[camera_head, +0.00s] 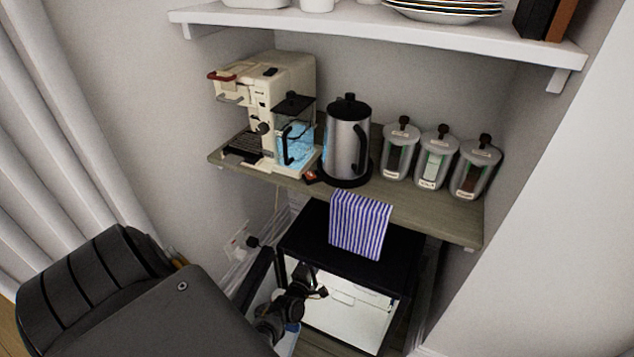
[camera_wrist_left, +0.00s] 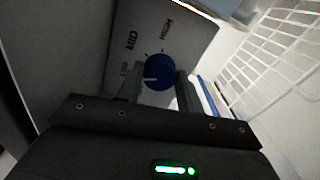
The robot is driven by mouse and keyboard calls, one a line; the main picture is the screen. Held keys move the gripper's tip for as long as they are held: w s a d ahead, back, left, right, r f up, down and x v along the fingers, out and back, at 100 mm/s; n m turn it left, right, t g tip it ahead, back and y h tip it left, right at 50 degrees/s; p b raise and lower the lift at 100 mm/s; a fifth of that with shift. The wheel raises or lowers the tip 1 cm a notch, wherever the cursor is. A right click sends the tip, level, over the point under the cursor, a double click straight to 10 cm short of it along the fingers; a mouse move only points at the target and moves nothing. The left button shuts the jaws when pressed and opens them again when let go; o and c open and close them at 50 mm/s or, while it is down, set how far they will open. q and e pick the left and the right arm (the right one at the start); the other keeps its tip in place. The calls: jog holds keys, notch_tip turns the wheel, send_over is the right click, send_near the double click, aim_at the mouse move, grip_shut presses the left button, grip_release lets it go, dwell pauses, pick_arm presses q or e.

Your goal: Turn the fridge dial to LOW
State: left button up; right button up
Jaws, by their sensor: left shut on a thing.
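The blue fridge dial (camera_wrist_left: 160,72) sits on a grey panel (camera_wrist_left: 185,45) marked LOW, MID and HIGH in the left wrist view. Its white pointer mark points left, roughly toward the LOW label (camera_wrist_left: 124,70). My left gripper (camera_wrist_left: 160,88) is shut on the dial, one finger on each side. In the head view, the small black fridge (camera_head: 405,245) stands open below the counter, with a white interior. My left gripper (camera_head: 312,291) is at its front left, and the dial is hidden there. My right gripper is out of view.
A white wire rack (camera_wrist_left: 275,55) is close on the right in the wrist view. The wooden counter (camera_head: 430,217) above holds a coffee machine (camera_head: 290,75), a kettle (camera_head: 347,135) and canisters (camera_head: 436,160).

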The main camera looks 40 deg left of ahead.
pick_arm(q)
jog(key=o, duration=1)
jog(key=p+v, duration=0.1)
jog(key=v, duration=0.6)
jog(key=shift+s, duration=0.25)
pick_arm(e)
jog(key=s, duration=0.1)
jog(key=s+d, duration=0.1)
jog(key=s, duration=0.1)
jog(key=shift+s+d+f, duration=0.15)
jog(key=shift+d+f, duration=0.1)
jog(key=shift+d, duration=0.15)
pick_arm(q)
jog(key=shift+w, duration=0.1)
jog(key=b+x, duration=0.1)
jog(key=x, duration=0.6)
jog(key=shift+w, duration=0.15)
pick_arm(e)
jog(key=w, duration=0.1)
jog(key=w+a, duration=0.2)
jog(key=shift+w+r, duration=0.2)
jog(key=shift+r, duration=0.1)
